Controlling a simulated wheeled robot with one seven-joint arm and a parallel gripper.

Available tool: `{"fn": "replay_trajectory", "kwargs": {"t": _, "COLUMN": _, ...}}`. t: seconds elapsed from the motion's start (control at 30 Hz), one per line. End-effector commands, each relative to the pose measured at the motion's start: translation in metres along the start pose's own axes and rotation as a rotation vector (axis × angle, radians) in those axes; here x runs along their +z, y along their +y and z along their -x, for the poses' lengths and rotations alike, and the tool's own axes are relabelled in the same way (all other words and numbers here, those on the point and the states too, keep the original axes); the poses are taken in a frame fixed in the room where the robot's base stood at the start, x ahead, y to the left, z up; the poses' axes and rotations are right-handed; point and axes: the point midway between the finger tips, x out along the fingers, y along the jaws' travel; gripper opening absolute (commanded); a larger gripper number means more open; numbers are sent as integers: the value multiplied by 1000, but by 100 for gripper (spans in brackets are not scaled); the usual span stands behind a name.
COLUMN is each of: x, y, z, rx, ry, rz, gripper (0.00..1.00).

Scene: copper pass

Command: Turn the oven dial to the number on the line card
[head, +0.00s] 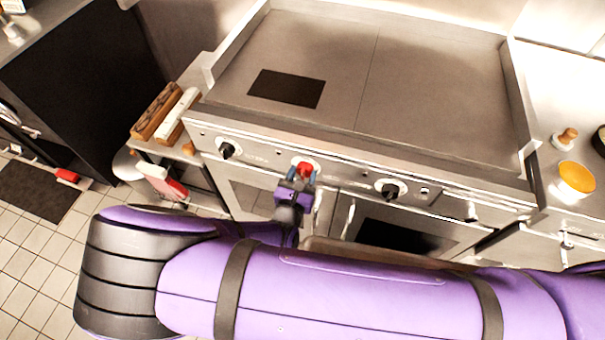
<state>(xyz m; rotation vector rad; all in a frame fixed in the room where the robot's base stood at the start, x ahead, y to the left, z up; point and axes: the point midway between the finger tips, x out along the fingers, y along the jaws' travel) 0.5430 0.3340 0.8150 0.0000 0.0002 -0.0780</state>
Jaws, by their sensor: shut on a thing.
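The oven dial is a red knob (304,169) on the front panel of the steel range (440,190), in the head view. My gripper (302,178) is at this knob, its fingers shut on it from the front. The fingers and wrist hide part of the knob, and its markings are too small to read. A black knob (228,150) is to the left and another black knob (390,189) to the right. I cannot make out a line card with a readable number.
A flat griddle top (430,85) with a dark plate (287,88) lies above the panel. Oven door handles sit below the knobs. Wooden and white blocks (177,115) rest on the left shelf. An orange-topped tub (576,177) stands on the right counter.

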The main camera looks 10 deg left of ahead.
Motion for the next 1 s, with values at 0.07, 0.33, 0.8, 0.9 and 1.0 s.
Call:
{"fn": "replay_trajectory", "kwargs": {"t": 0.07, "x": 0, "y": 0, "z": 0, "rx": 0, "ry": 0, "rz": 0, "gripper": 23}}
{"fn": "replay_trajectory", "kwargs": {"t": 0.33, "x": 0, "y": 0, "z": 0, "rx": -1, "ry": 0, "rz": -24, "gripper": 23}}
{"fn": "replay_trajectory", "kwargs": {"t": 0.8, "x": 0, "y": 0, "z": 0, "rx": -1, "ry": 0, "rz": -335, "gripper": 23}}
{"fn": "replay_trajectory", "kwargs": {"t": 0.9, "x": 0, "y": 0, "z": 0, "rx": -2, "ry": 1, "rz": -431, "gripper": 23}}
{"fn": "replay_trajectory", "kwargs": {"t": 1.0, "x": 0, "y": 0, "z": 0, "rx": -1, "ry": 0, "rz": -527, "gripper": 23}}
